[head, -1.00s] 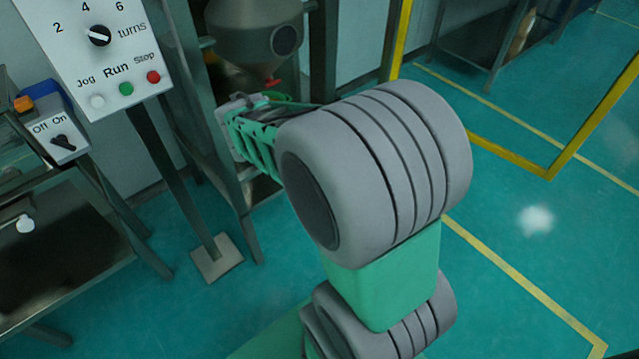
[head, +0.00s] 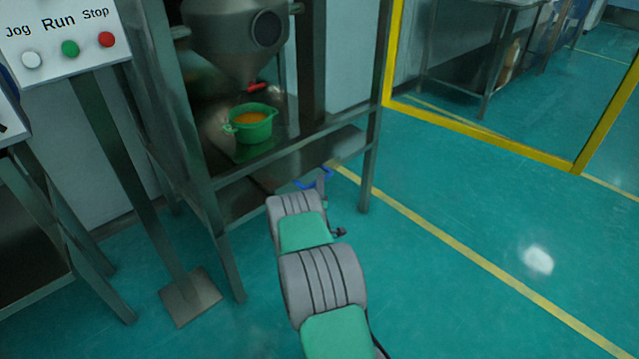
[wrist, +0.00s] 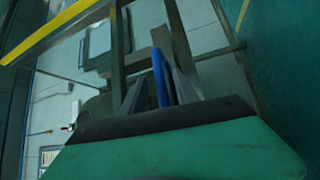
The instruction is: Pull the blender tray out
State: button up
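A green pot (head: 251,125) with orange contents and side handles stands on a green surface below the steel hopper (head: 240,40) in the head view. I cannot clearly make out a separate blender tray. A blue handle-like bar (head: 313,180) shows at the front of the steel frame, just beyond the end of my arm. In the wrist view a blue bar (wrist: 160,76) stands between the fingers of my gripper (wrist: 158,92). My fingers are mostly hidden in the head view. I cannot tell whether they touch the bar.
The steel frame's front leg (head: 371,120) and lower rail (head: 290,160) are close to my arm. A control panel (head: 62,40) on a post stands at left. A yellow barrier (head: 480,130) is behind at right. The green floor at right is clear.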

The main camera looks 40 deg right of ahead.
jog(key=shift+x, duration=1.45)
jog(key=shift+c, duration=0.3)
grip_shut()
